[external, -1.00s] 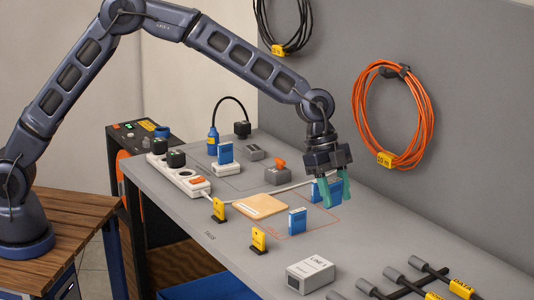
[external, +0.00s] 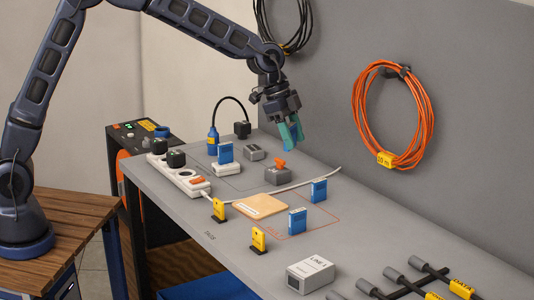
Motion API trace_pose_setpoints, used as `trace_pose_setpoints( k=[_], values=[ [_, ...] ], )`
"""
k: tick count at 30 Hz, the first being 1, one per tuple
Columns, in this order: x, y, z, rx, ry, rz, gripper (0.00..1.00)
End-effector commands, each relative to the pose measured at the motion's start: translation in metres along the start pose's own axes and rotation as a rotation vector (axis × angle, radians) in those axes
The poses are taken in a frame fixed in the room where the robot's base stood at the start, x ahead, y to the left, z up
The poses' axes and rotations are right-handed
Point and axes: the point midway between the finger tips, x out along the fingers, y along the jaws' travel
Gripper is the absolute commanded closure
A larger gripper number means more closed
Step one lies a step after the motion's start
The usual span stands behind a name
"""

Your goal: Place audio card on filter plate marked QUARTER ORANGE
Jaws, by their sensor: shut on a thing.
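My gripper (external: 290,134), with teal fingers, is raised above the back of the grey table, up and to the right of the grey box with the orange top. It is shut on a small blue thing (external: 288,150), mostly hidden by the fingers, that looks like a blue card. A tan-orange plate (external: 262,208) with a white label lies flat on the table, clear on top; I cannot read its label. Blue cards stand upright at the orange outline (external: 297,221) and behind it (external: 319,190). Which card is the audio card cannot be read.
Another blue card (external: 225,152) stands on a white base. The grey box (external: 278,176), white power strip (external: 180,176) and yellow tags (external: 258,240) surround the plate. A white cable crosses behind it. A LINE 1 box (external: 311,275) stands in front.

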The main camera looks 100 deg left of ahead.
Motion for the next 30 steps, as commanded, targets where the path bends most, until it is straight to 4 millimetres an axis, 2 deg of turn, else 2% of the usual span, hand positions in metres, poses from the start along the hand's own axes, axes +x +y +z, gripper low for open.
trace_pose_setpoints(
  k=[1,3,6,9,14,17,30],
  values=[
    [-0.009,-0.010,0.018,-0.040,0.001,-0.018,0.77],
    [-0.018,-0.020,0.040,-0.093,0.001,-0.038,0.77],
    [-0.029,-0.032,0.066,-0.157,0.004,-0.064,0.77],
    [-0.037,-0.039,0.085,-0.200,0.006,-0.081,0.77],
    [-0.038,-0.043,0.100,-0.235,0.006,-0.093,0.77],
    [-0.027,-0.044,0.107,-0.240,0.005,-0.094,0.77],
    [0.060,-0.044,0.142,-0.239,0.005,-0.093,0.77]
  ],
)
